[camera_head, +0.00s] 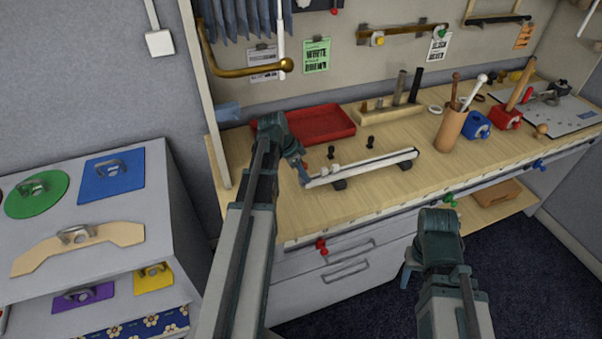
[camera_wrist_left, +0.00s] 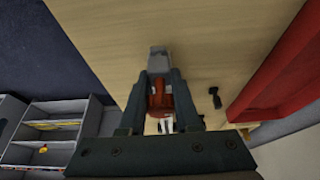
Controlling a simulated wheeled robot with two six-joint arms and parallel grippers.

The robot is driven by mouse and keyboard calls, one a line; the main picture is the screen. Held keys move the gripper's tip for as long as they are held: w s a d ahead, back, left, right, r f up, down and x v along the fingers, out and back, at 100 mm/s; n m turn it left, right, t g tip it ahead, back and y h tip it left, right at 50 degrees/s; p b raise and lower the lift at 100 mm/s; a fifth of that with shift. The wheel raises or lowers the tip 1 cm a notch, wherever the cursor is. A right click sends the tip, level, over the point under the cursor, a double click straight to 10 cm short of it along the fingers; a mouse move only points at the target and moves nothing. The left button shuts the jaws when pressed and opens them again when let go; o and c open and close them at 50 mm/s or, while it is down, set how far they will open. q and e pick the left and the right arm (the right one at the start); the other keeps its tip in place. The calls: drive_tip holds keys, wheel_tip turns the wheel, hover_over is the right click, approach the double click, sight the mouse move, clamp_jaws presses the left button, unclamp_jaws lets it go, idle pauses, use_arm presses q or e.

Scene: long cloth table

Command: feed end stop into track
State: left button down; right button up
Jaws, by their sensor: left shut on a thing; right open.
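The track (camera_head: 375,163) is a pale rail on dark feet, lying near the table's front, its right end slightly farther back. My left gripper (camera_head: 302,172) is at the track's left end. In the left wrist view its fingers (camera_wrist_left: 160,92) are shut on a small reddish-brown and grey piece, apparently the end stop (camera_wrist_left: 158,62). The fingers hide part of it, and I cannot tell whether it touches the track. A small whitish piece (camera_head: 323,170) sits at the track's left part. My right gripper (camera_head: 440,226) is open and empty, in front of the table edge; its fingertips are hard to see.
A red tray (camera_head: 318,124) lies behind the track. Two small black knobs stand between them, one left (camera_head: 331,152) and one right (camera_head: 370,142). A wooden block with upright bars (camera_head: 390,112) is behind; a tool cup (camera_head: 451,130) stands right. The wood (camera_head: 380,195) before the track is clear.

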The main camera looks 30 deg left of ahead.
use_arm(q)
drive_tip(key=shift+w+d, duration=1.05)
drive_tip(key=shift+w, duration=0.15)
drive_tip(key=c, duration=0.5)
unclamp_jaws()
drive_tip(key=shift+c, duration=0.2)
drive_tip(key=shift+r, duration=0.1)
drive_tip(key=p+v, duration=1.2)
drive_tip(key=v, duration=0.1)
drive_tip(key=shift+s+r+p, duration=0.15)
drive_tip(key=shift+r+p, duration=0.15)
drive_tip(key=shift+p, duration=0.1)
drive_tip(key=shift+a, duration=0.1)
